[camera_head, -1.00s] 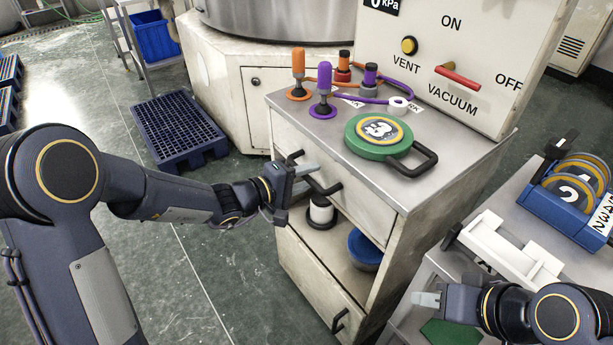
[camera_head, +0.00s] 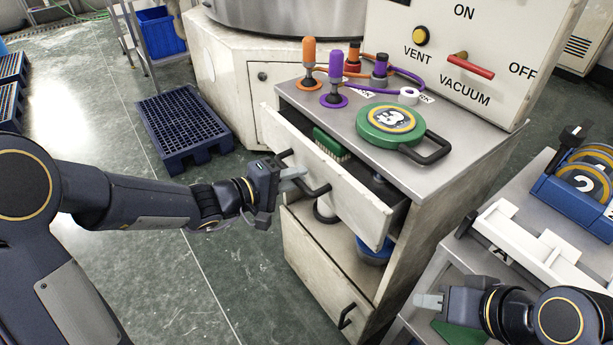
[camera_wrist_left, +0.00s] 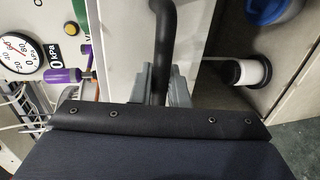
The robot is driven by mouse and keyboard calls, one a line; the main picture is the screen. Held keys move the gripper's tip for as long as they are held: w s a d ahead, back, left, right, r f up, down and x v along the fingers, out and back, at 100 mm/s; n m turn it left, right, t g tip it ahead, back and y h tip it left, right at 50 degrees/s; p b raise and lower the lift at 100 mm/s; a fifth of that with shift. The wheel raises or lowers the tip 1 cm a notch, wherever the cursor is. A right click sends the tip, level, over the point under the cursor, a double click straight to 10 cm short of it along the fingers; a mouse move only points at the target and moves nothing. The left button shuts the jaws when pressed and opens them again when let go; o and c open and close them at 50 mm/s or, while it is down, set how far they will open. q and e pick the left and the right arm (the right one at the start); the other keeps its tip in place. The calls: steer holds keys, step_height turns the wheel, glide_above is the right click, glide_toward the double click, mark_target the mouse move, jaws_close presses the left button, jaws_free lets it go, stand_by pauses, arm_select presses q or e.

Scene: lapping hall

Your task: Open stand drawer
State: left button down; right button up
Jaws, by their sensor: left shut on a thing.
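The stand's top drawer (camera_head: 345,190) is pulled partly out, and a green brush (camera_head: 331,145) shows inside it. My left gripper (camera_head: 291,180) is shut on the black drawer handle (camera_head: 318,190) at the drawer front. The handle runs up between the grey fingers in the left wrist view (camera_wrist_left: 161,60). My right gripper (camera_head: 430,301) is at the lower right, apart from the stand, with its light fingertips showing; the gap between them cannot be made out.
On the stand top (camera_head: 455,135) are a green round plate with a handle (camera_head: 392,118) and orange and purple-handled tools (camera_head: 335,75). A lower drawer (camera_head: 320,285) is closed. At right, a side table holds a white rack (camera_head: 515,245) and a blue holder (camera_head: 572,205).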

arm_select(q)
steer(key=f+b+v, duration=0.2)
steer(key=f+v, duration=0.1)
steer(key=v, duration=1.4)
steer(key=shift+s+a+f+b, duration=0.2)
steer(key=shift+a+f+b, duration=0.05)
steer(key=shift+b, duration=0.1)
steer(key=c, duration=1.5)
jaws_free()
steer(key=p+v, duration=0.1)
steer(key=v, duration=0.6)
steer(key=shift+s+a, duration=0.25)
steer(key=shift+a, duration=0.05)
